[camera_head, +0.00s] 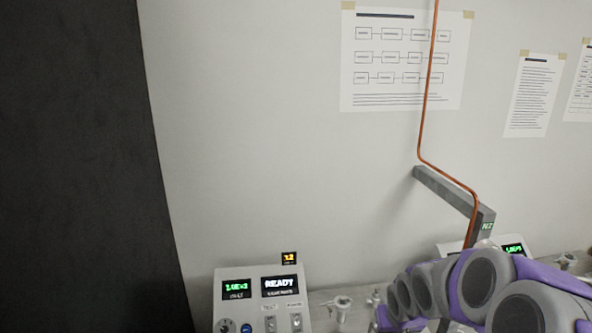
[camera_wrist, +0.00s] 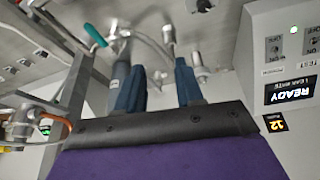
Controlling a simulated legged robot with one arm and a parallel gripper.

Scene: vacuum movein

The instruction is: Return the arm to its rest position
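My purple and grey arm (camera_head: 470,285) reaches in from the lower right of the head view, in front of the bench equipment. Its gripper end is not clearly visible there. In the wrist view, my gripper (camera_wrist: 156,72) shows two blue fingers with a clear gap between them. It looks open, and I see nothing held in it. Metal fittings and a grey hose lie beyond the fingertips. Whether the fingers touch any of them I cannot tell.
A control box (camera_head: 262,300) reading READY stands at the lower left-centre; it also shows in the wrist view (camera_wrist: 283,62). A grey bracket (camera_head: 450,192) and orange cable (camera_head: 424,120) rise behind my arm. A valve with a teal handle (camera_wrist: 95,35) is near the gripper. A dark panel (camera_head: 80,160) fills the left.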

